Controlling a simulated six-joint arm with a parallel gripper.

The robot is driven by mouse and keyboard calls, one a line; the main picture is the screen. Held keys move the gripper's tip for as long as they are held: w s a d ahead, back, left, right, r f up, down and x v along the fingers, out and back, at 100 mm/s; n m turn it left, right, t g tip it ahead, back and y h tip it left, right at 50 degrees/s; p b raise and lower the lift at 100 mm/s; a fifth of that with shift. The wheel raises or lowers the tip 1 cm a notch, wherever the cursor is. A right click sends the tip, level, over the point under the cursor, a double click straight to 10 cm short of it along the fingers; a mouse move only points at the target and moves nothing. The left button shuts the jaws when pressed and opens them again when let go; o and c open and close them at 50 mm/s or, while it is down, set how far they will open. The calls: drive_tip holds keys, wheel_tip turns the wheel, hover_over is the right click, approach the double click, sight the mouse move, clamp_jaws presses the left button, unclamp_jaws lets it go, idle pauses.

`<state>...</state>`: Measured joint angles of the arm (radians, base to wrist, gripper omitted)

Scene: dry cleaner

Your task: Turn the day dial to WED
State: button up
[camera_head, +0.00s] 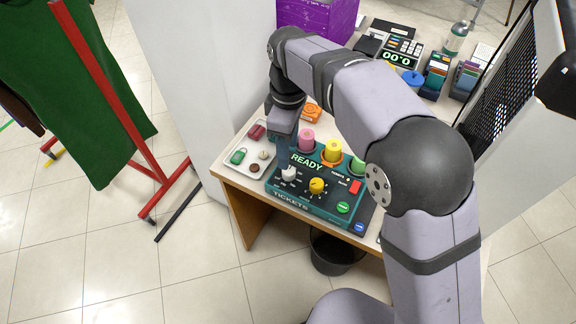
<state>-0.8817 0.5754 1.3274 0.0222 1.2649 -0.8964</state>
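The teal ticket machine (312,204) sits at the table's front edge, with "TICKETS" on its front and a "READY" display (306,161). It carries a white knob (289,174) on the left and a yellow knob (317,186) to its right. The marks around both knobs are too small to read, so I cannot tell which is the day dial. My gripper (281,139) points down by the machine's back left corner, above and apart from both knobs. Its fingertips are mostly hidden and I cannot see whether they are open.
A white tray (241,165) with small items lies left of the machine. Pink (306,139), yellow (332,150) and green rolls stand along its back. An orange object (312,112) lies behind. A red switch (355,187) is on the right. My arm hides much of the table's right side.

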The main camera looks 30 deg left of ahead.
sight(289, 173)
drive_tip(key=shift+s+d+f+p, duration=0.1)
drive_tip(key=shift+f+p, duration=0.1)
drive_tip(key=shift+f, duration=1.65)
drive_tip(key=shift+s+f+p, duration=0.1)
drive_tip(key=shift+f+p, duration=0.05)
drive_tip(key=shift+f, duration=1.65)
drive_tip(key=c, duration=1.1)
